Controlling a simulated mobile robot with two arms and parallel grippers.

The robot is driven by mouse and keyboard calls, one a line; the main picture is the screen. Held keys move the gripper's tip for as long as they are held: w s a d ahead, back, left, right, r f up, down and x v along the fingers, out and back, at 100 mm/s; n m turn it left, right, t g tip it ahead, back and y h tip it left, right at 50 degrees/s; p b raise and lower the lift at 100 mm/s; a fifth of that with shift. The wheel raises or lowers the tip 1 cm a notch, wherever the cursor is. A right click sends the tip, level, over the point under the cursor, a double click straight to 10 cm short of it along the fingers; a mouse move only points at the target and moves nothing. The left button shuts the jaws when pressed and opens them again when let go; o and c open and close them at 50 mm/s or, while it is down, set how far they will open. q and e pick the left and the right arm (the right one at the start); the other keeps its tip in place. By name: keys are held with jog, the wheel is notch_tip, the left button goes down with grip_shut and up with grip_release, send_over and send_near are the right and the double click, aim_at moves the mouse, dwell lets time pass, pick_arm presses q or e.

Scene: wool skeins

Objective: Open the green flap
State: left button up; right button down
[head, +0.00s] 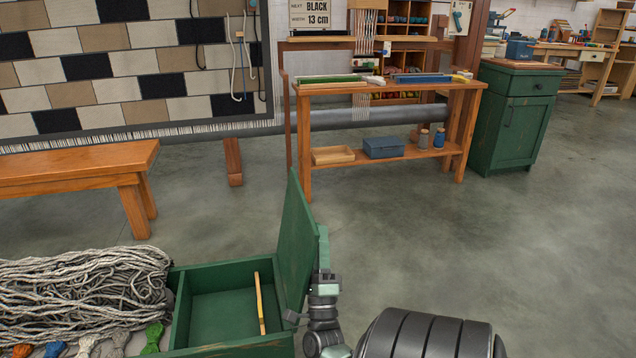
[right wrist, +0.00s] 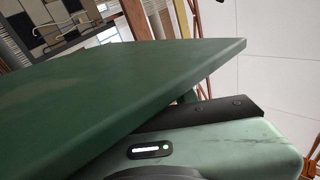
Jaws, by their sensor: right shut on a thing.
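The green flap (head: 297,245) stands nearly upright on the right side of an open green box (head: 178,315). In the right wrist view the flap (right wrist: 150,85) fills much of the picture as a broad green board. My right gripper (head: 322,258) is at the flap's right side and shut on it. Its fingertips are largely hidden by the flap. The box interior is exposed, with a thin yellow wooden stick (head: 260,303) leaning inside. My left gripper is not in view.
A heap of grey and white yarn (head: 85,290) lies left of the box, with small coloured skeins (head: 153,336) in front. A wooden bench (head: 80,165), a wooden table (head: 385,88) and a green cabinet (head: 515,118) stand beyond. The floor between is clear.

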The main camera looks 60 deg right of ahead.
jog(key=c, duration=1.1)
grip_release()
jog(key=shift+c, duration=0.2)
jog(key=v, duration=0.8)
